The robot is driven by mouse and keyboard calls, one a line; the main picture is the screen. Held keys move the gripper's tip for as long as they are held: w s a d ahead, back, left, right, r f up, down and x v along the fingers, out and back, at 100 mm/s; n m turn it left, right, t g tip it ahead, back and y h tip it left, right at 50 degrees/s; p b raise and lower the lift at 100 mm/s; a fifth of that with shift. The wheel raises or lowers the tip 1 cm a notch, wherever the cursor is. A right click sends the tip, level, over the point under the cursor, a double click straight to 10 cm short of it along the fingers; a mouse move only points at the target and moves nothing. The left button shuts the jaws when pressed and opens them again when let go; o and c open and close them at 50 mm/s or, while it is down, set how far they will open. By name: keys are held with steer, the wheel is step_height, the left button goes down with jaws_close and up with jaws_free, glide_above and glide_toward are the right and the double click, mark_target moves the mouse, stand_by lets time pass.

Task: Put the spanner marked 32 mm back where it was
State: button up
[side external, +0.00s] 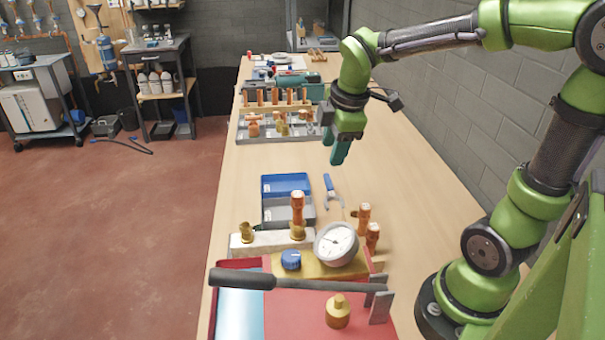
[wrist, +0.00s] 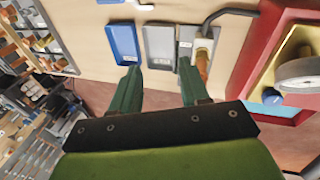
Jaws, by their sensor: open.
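No 32 mm mark can be read on any tool, so I cannot tell which is that spanner. A long tool with a dark grip (side external: 245,279) and a grey shaft lies across the red tray in the foreground, its grey forked end at the right. A smaller blue-handled tool (side external: 329,185) lies on the bench right of the blue tray (side external: 286,183). My gripper (side external: 338,150) is open and empty, raised above the bench behind the trays. In the wrist view my open fingers (wrist: 160,83) point toward the blue tray (wrist: 124,43) and grey tray (wrist: 159,45), apart from both.
The red tray (side external: 232,263) holds a yellow block, a pressure gauge (side external: 336,243), a blue knob and a brass fitting. Copper and brass fittings (side external: 297,205) stand near the grey tray. A fittings rack (side external: 268,108) stands farther back. The bench right of the blue-handled tool is mostly clear.

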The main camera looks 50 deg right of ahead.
steer(key=s+a+r+m+t+y, duration=0.2)
steer(key=s+a+m, duration=0.5)
steer(key=m, duration=0.7)
steer(key=shift+s+r+m+t+y, duration=0.4)
steer(key=shift+s+t+y, duration=0.2)
steer(key=shift+s+t, duration=0.5)
